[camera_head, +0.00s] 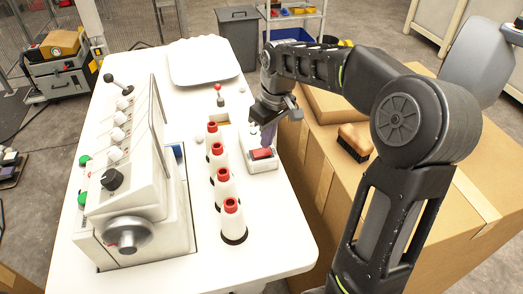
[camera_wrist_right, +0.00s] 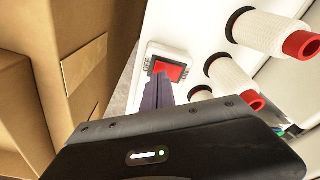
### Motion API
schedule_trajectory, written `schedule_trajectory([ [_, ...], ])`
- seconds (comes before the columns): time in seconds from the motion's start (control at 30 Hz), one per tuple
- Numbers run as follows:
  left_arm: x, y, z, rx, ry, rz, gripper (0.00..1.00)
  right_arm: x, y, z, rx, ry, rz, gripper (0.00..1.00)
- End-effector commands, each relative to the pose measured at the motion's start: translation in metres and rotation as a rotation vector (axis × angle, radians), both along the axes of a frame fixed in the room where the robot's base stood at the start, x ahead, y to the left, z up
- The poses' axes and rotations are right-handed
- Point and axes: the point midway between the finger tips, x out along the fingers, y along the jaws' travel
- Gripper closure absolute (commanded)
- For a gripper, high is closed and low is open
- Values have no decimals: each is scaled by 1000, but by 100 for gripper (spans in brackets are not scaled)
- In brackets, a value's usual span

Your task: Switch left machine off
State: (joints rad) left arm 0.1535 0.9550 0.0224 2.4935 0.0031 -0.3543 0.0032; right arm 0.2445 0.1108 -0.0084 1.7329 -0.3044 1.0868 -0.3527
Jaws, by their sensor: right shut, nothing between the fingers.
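A sewing-type machine (camera_head: 135,190) stands on the left of the white table, with a black knob and a handwheel. A white switch box (camera_head: 262,163) with a red rocker (camera_head: 262,154) sits at the table's right edge. In the right wrist view the red rocker (camera_wrist_right: 169,70) lies between the words OFF and ON. My right gripper (camera_head: 267,140) is shut and empty, pointing down over the box. In the wrist view its fingertips (camera_wrist_right: 160,80) overlap the lower left of the rocker; I cannot tell whether they touch it. My left gripper is not in view.
Several white thread cones (camera_head: 229,212) with red tops stand in a row left of the switch box. Cardboard boxes (camera_head: 330,180) with a brush (camera_head: 355,142) on top stand close on the right. A white pillow (camera_head: 203,63) lies at the table's far end.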

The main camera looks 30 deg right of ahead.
Motion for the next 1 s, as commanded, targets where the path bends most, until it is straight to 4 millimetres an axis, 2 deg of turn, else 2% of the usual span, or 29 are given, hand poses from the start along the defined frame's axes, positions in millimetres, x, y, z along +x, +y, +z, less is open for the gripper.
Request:
schedule_trajectory([
  [1.0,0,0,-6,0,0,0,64,0,0,-8,0,1,0,100],
])
